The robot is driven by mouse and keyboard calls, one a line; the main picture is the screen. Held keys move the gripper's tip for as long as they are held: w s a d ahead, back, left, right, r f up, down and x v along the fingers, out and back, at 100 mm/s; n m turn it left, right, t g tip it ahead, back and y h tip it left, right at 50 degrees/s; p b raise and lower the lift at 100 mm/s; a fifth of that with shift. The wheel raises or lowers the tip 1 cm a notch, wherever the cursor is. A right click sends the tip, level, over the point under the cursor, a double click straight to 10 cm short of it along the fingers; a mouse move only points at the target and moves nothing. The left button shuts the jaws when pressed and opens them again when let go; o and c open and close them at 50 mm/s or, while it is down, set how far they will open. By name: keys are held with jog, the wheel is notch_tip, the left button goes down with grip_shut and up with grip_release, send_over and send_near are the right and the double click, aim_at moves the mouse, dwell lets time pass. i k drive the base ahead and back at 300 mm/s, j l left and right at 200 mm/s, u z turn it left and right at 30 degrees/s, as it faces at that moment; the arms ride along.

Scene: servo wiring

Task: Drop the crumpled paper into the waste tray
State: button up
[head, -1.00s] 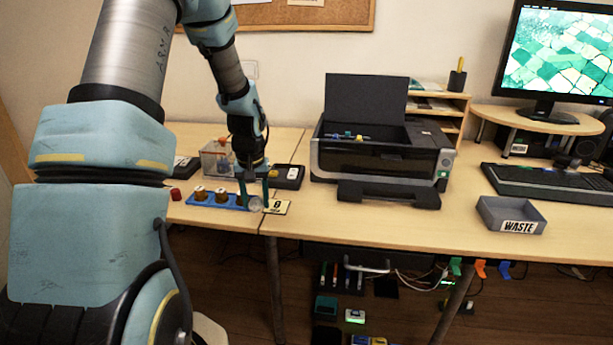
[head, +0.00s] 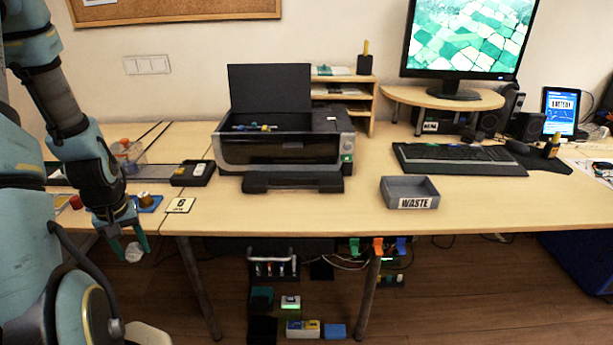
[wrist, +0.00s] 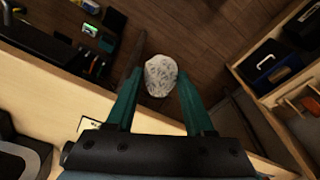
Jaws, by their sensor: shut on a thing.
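The crumpled paper (head: 134,252) is a small whitish ball between the fingertips of my gripper (head: 128,247), at the lower left of the head view. In the wrist view, the paper (wrist: 160,76) shows between the two green fingers of my gripper (wrist: 158,100), which is shut on it. My gripper holds it in front of the table's front edge, with the floor showing beneath. The waste tray (head: 414,202) is a grey open box with a WASTE label. It stands on the table right of the printer, well to the right of my gripper. Its inside looks empty.
A black printer (head: 283,150) stands on the table (head: 300,215) between my gripper and the tray. A keyboard (head: 470,158) lies behind and right of the tray. A blue holder (head: 150,204) and a small card (head: 180,205) are near my gripper. Shelved items sit under the table.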

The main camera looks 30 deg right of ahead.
aim_at(412, 194)
jog(key=k+l, duration=0.15)
jog(key=l, duration=0.3)
jog(key=k+l+u, duration=0.15)
jog(key=l, duration=0.25)
jog(key=k+l, duration=0.2)
jog(key=l, duration=0.25)
jog(key=k+l+u, duration=0.15)
jog(key=l, duration=0.25)
jog(key=k+l, duration=0.25)
jog(key=l, duration=0.15)
jog(key=i+u, duration=0.05)
